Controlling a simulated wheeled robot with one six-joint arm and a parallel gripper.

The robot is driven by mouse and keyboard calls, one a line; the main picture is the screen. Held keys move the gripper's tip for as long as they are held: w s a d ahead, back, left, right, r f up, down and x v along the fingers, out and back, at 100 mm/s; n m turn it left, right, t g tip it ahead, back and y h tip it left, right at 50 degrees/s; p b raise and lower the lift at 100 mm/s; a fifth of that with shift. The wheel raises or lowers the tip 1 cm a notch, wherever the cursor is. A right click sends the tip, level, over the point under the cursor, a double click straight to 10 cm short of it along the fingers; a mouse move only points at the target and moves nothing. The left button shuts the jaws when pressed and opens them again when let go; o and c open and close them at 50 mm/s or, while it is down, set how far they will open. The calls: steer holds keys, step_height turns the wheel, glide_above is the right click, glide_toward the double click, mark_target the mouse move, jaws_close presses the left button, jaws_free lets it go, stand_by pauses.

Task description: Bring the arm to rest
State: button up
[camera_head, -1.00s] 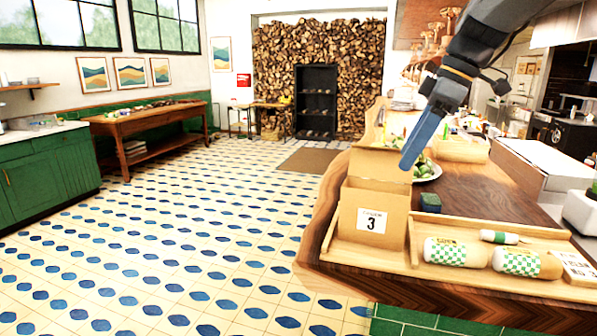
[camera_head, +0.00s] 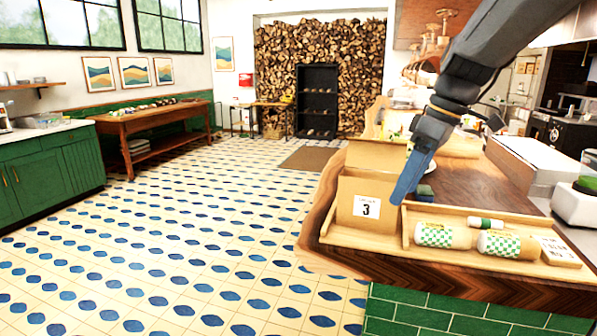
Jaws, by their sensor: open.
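My gripper (camera_head: 405,190) shows at the right of the head view, on the end of my dark arm that comes in from the top right. Its blue finger points down and to the left, just in front of the right side of an open cardboard box (camera_head: 360,191) with a label reading 3. I see nothing held in it. The gap between its fingers is hard to make out from this side. It hides part of the box and of the counter behind; I cannot tell whether it touches the box.
The tiled floor (camera_head: 170,240) at left is open. A wooden table (camera_head: 155,118) stands at the far left.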

steer(key=s+a+f+m+h, duration=0.1)
steer(key=s+f+m, duration=0.4)
steer(key=f, duration=0.6)
steer(key=s+a+f+m+h, duration=0.2)
steer(key=s+f+m, duration=0.3)
steer(key=s+f, duration=0.4)
step_height(320, 180, down, 3)
steer(key=shift+s+r+b, duration=0.2)
steer(key=shift+b, duration=0.1)
